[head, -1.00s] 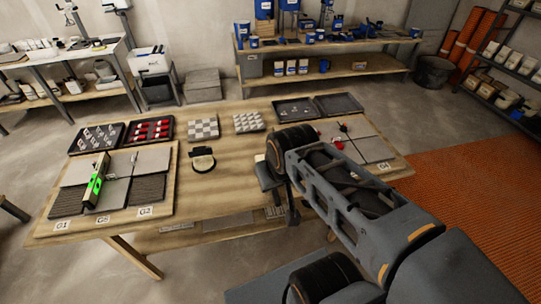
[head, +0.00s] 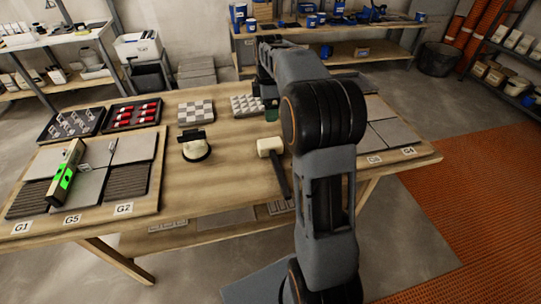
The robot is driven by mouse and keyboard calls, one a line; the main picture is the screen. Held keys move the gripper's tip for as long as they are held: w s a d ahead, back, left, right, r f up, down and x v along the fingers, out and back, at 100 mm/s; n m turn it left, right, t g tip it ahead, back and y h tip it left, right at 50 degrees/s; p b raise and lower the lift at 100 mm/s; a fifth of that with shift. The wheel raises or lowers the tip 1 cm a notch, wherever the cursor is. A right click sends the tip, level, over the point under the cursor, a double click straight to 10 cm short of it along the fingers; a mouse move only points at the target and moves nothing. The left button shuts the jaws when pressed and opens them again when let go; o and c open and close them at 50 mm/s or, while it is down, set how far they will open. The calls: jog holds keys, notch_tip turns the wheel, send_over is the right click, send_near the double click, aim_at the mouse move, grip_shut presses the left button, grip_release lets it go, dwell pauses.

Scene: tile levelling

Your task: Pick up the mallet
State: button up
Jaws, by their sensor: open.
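The mallet (head: 268,147) lies on the wooden table in the head view. Its pale, blocky head is toward the far side and its dark handle (head: 281,179) points to the near edge. My arm stands just right of it and reaches over the table. My gripper (head: 268,101) hangs beyond the mallet's head, apart from it, near the grey-and-white block tray. It is small and partly covered by my arm, and I see nothing held in it.
A suction-cup lifter (head: 195,147) stands left of the mallet. A board with tiles and a green-lit level (head: 66,177) is at the left. Trays of clips (head: 73,124) and red wedges (head: 134,112) are behind it. Bare tabletop surrounds the mallet.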

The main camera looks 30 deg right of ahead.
jog(key=b, duration=0.1)
send_over(270, 142)
jog(key=shift+n, duration=0.3)
jog(key=f, duration=0.8)
jog(key=shift+w+f, duration=0.2)
jog(key=shift+s+f, duration=0.2)
jog(key=shift+f, duration=2.9)
jog(key=shift+f+b, duration=0.1)
jog(key=shift+b, duration=0.2)
jog(key=c, duration=1.4)
